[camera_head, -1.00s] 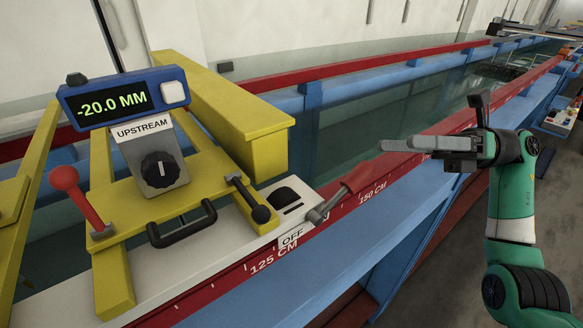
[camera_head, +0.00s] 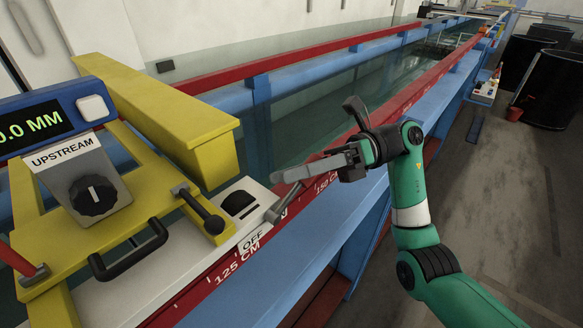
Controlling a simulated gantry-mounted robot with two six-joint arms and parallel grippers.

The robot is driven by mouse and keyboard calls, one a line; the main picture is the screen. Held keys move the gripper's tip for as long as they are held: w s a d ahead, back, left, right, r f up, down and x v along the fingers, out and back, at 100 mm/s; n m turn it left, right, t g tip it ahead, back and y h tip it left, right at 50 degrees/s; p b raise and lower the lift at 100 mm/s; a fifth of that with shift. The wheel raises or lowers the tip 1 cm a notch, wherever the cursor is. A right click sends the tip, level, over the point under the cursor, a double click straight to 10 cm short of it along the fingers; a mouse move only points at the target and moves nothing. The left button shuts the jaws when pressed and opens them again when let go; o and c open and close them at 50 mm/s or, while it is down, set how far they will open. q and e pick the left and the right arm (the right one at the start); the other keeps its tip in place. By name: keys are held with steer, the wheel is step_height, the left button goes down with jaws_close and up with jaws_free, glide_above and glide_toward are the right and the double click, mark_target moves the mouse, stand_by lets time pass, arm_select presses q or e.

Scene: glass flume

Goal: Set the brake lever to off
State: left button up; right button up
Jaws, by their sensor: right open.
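The brake lever (camera_head: 283,205) pivots on the pale plate beside the OFF label (camera_head: 252,240). Its grey shaft leans up and to the right, away from OFF and past a partly hidden label ending in N. Its red grip is mostly covered by my right gripper (camera_head: 290,176). The right gripper is open, with its grey fingers pointing left over the lever's upper end. I cannot tell whether they touch the grip. My left gripper is out of view.
A yellow carriage with a black knob (camera_head: 93,195), black handle (camera_head: 130,250) and black-tipped clamp (camera_head: 200,210) stands to the left. A red lever (camera_head: 18,262) is at the left edge. The red rail (camera_head: 225,270) carries the scale. Open floor lies to the right.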

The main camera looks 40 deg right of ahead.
steer(key=shift+a, duration=0.2)
jaws_close()
stand_by(1.3)
